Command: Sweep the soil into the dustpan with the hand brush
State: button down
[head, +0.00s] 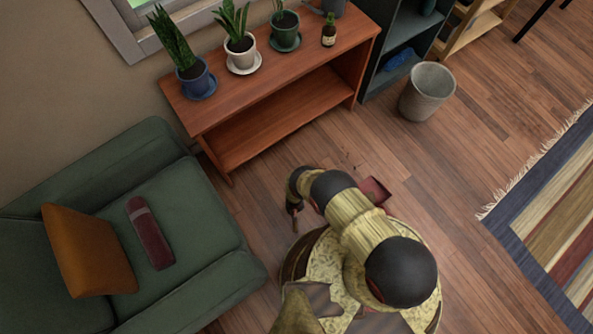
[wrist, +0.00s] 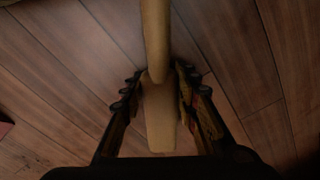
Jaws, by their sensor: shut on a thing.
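My gripper (wrist: 158,78) is shut on the tan handle of the hand brush (wrist: 155,30), seen between its fingers in the wrist view. The brush's bristles cannot be made out. In the head view my gripper (head: 294,210) is low over the floor, left of my arm, and the brush there is too small to make out clearly. The red dustpan (head: 377,188) lies on the floor to the right of my arm, partly hidden by it. A few small dark specks of soil (head: 352,165) lie on the floor just beyond the dustpan.
A green sofa (head: 190,215) stands at the left. A wooden shelf unit (head: 275,85) with potted plants is behind, beside a dark bookcase (head: 392,70). A grey bin (head: 428,90) stands on the floor. A striped rug (head: 550,215) lies right; floor between is clear.

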jog(key=shift+w+d+r+b, duration=0.15)
jog(key=shift+w+d+b, duration=0.55)
jog(key=shift+w+d, duration=0.7)
jog(key=shift+w+d+f+b, duration=0.1)
jog(key=shift+w+d+b, duration=0.25)
jog(key=shift+d+b, duration=0.2)
jog(key=shift+w+d+f+b, duration=0.1)
jog(key=shift+w+d+b, duration=0.3)
jog(key=shift+d, duration=0.25)
jog(key=shift+w+d+r+b, duration=0.1)
jog(key=shift+w+d+b, duration=0.7)
jog(key=shift+d, duration=0.25)
jog(key=shift+w+d+r+b, duration=0.1)
jog(key=shift+w+d+b, duration=0.65)
jog(key=shift+d, duration=0.25)
jog(key=shift+w+d+f+b, duration=0.15)
jog(key=shift+w+d+b, duration=0.25)
jog(key=shift+d, duration=0.4)
jog(key=shift+w+d, duration=0.8)
jog(key=shift+d, duration=0.35)
jog(key=shift+w+d, duration=0.85)
jog(key=shift+d, duration=0.25)
jog(key=shift+w+d, duration=0.8)
jog(key=shift+d, duration=0.35)
jog(key=shift+w+d, duration=0.25)
jog(key=shift+w, duration=0.05)
